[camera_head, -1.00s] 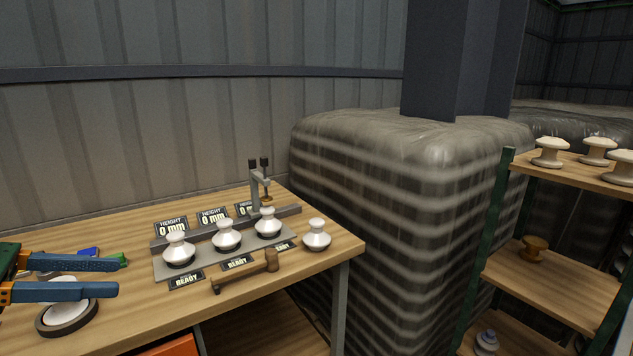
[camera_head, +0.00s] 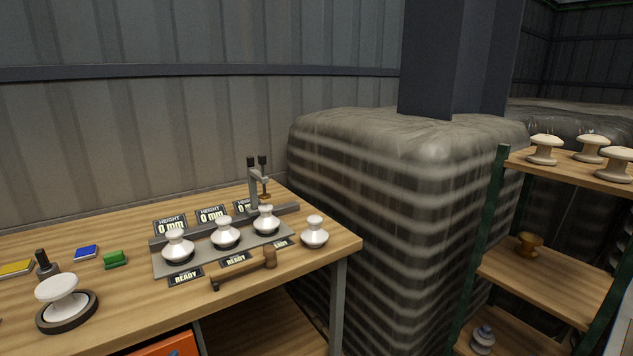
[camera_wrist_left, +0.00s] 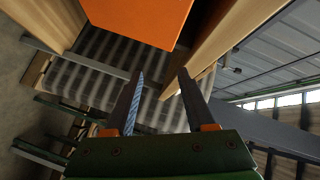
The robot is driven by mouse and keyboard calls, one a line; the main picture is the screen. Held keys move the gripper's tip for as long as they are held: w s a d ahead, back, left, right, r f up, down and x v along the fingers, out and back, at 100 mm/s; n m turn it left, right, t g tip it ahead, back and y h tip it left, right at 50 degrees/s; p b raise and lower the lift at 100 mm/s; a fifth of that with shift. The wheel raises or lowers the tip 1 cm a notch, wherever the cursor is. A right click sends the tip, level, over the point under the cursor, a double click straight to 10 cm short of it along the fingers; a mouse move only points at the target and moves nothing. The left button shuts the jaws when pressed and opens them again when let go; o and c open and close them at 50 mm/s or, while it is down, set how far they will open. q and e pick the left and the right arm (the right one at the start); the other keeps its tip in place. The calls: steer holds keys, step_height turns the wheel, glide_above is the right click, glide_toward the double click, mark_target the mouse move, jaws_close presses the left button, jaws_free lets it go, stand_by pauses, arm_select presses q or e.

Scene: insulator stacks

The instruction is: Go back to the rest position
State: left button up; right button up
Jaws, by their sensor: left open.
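My left gripper (camera_wrist_left: 162,80) shows only in the left wrist view. Its two fingers are apart with nothing between them. It is out of the head view. In the head view three white insulators stand in a row on the grey fixture plate (camera_head: 160,267): the left one (camera_head: 178,246), the middle one (camera_head: 225,234) and the right one (camera_head: 266,221). Another white insulator (camera_head: 315,234) stands on the table right of the plate. A further white insulator (camera_head: 62,295) sits tilted on a dark ring (camera_head: 88,313) at the left. My right gripper is in neither view.
The wooden table (camera_head: 125,290) carries a mallet (camera_head: 245,270), a green block (camera_head: 115,259) and a blue block (camera_head: 86,252). An orange bin (camera_head: 165,346) is below; an orange surface (camera_wrist_left: 140,18) shows ahead of the gripper. A shelf (camera_head: 560,285) with insulators stands at right, beside wrapped stacks (camera_head: 400,200).

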arm_select(q)
steer(key=s+d+f+n+g+y, duration=0.2)
steer(key=s+f+n+g, duration=0.25)
steer(key=s+f, duration=0.65)
steer(key=s+d+f+n+g+y, duration=0.25)
steer(key=s+f+n, duration=0.25)
steer(key=s+f, duration=0.5)
steer(key=s+d+f+n+g, duration=0.2)
steer(key=s+d+f+g, duration=0.1)
steer(key=s, duration=0.7)
steer(key=s+d+f+n+g+h, duration=0.1)
steer(key=s+d+f+g, duration=0.3)
steer(key=s, duration=0.6)
step_height(320, 180, down, 3)
steer(key=shift+s+r+n+g, duration=0.1)
steer(key=shift+s+n+g, duration=0.2)
steer(key=shift+g, duration=0.2)
